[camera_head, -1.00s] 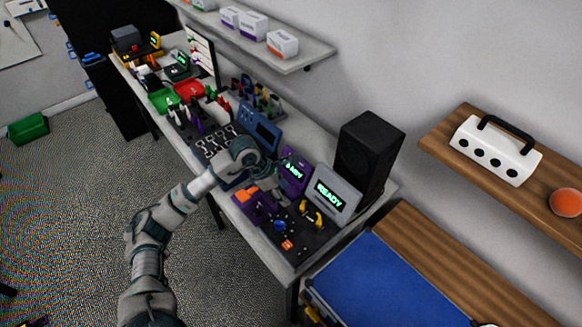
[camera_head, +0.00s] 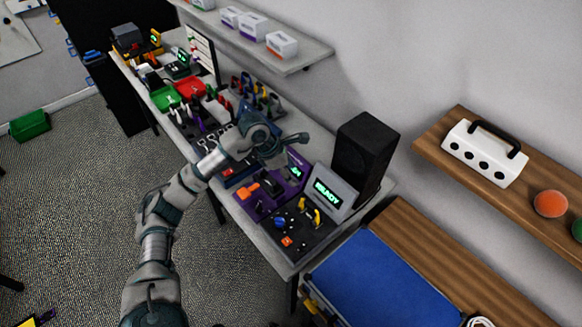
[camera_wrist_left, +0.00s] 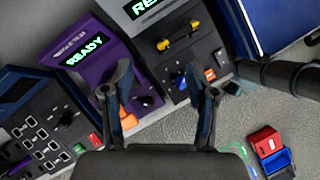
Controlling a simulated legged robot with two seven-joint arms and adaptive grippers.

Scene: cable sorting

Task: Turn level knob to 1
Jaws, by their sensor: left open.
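A purple console (camera_head: 250,207) with a lit screen stands on the bench in the head view. In the left wrist view the purple console (camera_wrist_left: 88,42) reads READY and has a small black knob (camera_wrist_left: 146,101) with a pale mark. No legible label shows which knob is the level knob. A grey console (camera_head: 327,192) beside it has a blue knob (camera_head: 280,222); this blue knob also shows in the wrist view (camera_wrist_left: 180,81). My left gripper (camera_head: 287,160) is open and empty above the purple console. In the wrist view its fingers (camera_wrist_left: 167,82) are spread, one overlapping the purple console. My right gripper is out of view.
A black speaker (camera_head: 362,160) stands behind the grey console. Yellow-handled parts (camera_head: 309,212) stand on the grey console's panel. A blue-topped surface (camera_head: 368,283) lies to the right. Tools and bins fill the far bench.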

